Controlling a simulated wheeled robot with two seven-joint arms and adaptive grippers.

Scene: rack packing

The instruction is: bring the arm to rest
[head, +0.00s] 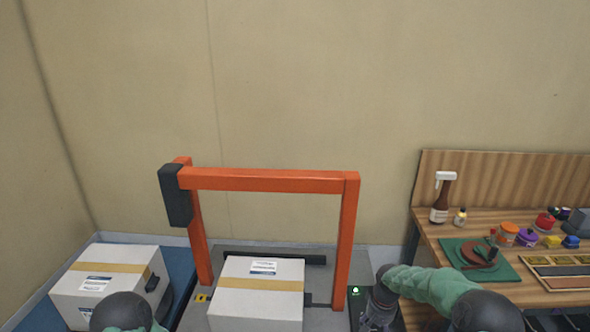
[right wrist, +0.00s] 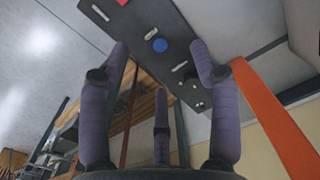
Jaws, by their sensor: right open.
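My right arm (head: 430,285), in a green sleeve, comes in at the lower right in the head view. Its gripper (head: 378,305) is low beside the right post of the orange frame, partly cut off by the bottom edge. In the right wrist view my right gripper (right wrist: 160,75) has its purple-grey fingers spread apart, with nothing between them. Only a dark joint and a bit of green sleeve of my left arm (head: 122,312) show at the lower left, and its gripper is hidden.
An orange frame (head: 265,180) stands over a white taped box (head: 255,293). Another taped box (head: 105,282) sits on a blue surface at the left. A wooden bench (head: 435,235) at the right holds a spray bottle (head: 442,198), a green mat (head: 505,270) and jars.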

